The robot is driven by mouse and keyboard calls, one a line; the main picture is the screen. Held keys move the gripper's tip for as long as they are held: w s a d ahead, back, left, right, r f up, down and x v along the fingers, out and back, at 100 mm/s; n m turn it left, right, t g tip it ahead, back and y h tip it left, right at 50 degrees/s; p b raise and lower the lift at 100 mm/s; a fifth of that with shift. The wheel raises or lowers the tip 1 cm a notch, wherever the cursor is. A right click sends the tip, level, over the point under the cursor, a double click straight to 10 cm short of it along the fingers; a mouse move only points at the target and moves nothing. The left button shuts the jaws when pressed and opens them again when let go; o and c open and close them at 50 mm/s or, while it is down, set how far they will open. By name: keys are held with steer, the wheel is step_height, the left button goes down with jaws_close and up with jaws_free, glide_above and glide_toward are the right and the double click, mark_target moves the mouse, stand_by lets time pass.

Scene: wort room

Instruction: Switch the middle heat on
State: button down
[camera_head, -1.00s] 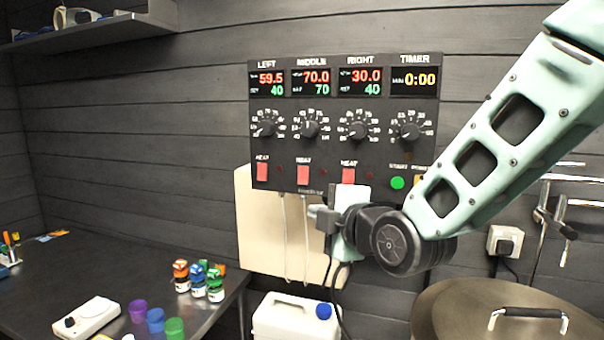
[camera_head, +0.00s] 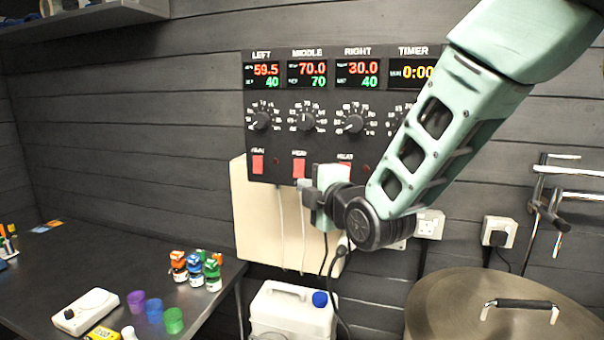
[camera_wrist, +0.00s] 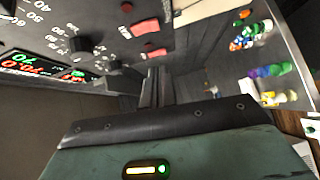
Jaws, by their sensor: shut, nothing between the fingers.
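The control panel (camera_head: 330,125) hangs on the dark plank wall. Its middle heat switch (camera_head: 299,168) is a red rocker under the MIDDLE display (camera_head: 307,74), which reads 70.0 over 70. The lamp beside that switch looks dark. My gripper (camera_head: 305,193) is shut and empty, just below the middle switch near the panel's lower edge, and looks apart from it. In the wrist view, my fingers (camera_wrist: 157,88) point along the panel, with two red switches (camera_wrist: 145,27) above them; the nearer one seems to be the middle one.
The left heat switch (camera_head: 258,165) and right heat switch (camera_head: 345,169) flank the middle one. My arm covers the timer's lower part. A white jug (camera_head: 290,312) stands below, a lidded kettle (camera_head: 470,295) at right, and a bench (camera_head: 60,265) with bottles at left.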

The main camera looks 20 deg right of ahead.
mark_target(295, 175)
steer(key=w+p, duration=0.1)
steer(key=w, duration=0.1)
steer(key=w+p, duration=0.1)
steer(key=w, duration=0.2)
steer(key=w+d+p, duration=0.1)
steer(key=w+p, duration=0.1)
steer(key=shift+w+f, duration=0.15)
steer(key=shift+f, duration=0.05)
steer(key=shift+w+d+f+p, duration=0.2)
steer(key=shift+w+d+p, duration=0.15)
steer(key=shift+w, duration=0.1)
steer(key=shift+f, duration=0.1)
steer(key=shift+w+f+b, duration=0.15)
steer(key=shift+f+b, duration=0.15)
steer(key=shift+b, duration=0.8)
steer(key=shift+r, duration=0.3)
